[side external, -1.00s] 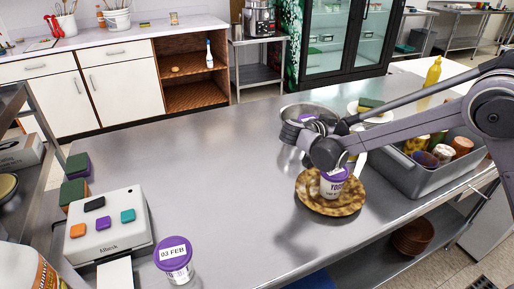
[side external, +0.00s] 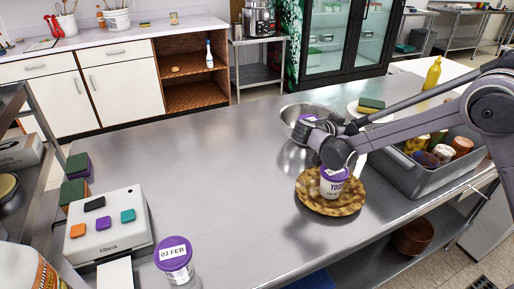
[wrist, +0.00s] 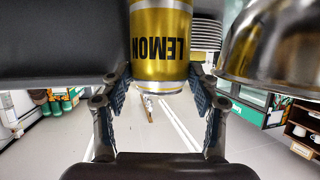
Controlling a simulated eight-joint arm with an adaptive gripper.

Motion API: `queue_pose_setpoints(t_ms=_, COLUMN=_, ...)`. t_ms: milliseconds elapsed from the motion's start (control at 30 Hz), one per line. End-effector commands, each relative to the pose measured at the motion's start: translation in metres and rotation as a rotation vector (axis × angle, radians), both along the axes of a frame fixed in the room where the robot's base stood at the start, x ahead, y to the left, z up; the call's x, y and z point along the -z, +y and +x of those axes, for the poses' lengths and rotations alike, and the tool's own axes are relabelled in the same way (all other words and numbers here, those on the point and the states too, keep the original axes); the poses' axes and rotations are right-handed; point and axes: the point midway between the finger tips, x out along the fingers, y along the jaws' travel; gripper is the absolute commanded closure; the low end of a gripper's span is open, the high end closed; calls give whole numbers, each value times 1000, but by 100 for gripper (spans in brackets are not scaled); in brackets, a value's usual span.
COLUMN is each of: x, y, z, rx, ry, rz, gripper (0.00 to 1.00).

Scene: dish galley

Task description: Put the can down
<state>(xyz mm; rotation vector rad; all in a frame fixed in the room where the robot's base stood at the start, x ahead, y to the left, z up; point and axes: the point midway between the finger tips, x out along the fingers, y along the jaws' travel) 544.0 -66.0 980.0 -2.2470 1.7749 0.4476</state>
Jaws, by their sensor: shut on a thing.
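A yellow-gold can (wrist: 160,42) with silver rims and the word LEMON, upside down in the picture, is between the fingers of my gripper (wrist: 160,97) in the wrist view. The pads are shut on its sides, near the silver rim lower in the picture. In the side external view my gripper (side external: 314,130) is over the steel counter (side external: 220,180), between the metal bowl and the brown plate. The can cannot be made out there, behind my wrist.
A metal bowl (side external: 289,112) stands just behind my gripper. A purple-lidded yogurt cup (side external: 333,188) stands on a mottled brown plate (side external: 312,204) in front of it. A grey bin (side external: 412,180) with several containers is at right. The counter's left middle is clear.

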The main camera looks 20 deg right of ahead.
Motion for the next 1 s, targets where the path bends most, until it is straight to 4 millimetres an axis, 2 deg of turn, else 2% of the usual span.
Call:
queue_pose_setpoints(t_ms=167, x=-8, y=0, z=0, rx=0, ry=0, rz=-2, gripper=93)
queue_pose_setpoints(t_ms=367, x=-31, y=0, z=0, rx=0, ry=0, rz=-2, gripper=93)
queue_pose_setpoints(t_ms=1000, x=-134, y=0, z=0, rx=0, ry=-1, rz=-3, gripper=93)
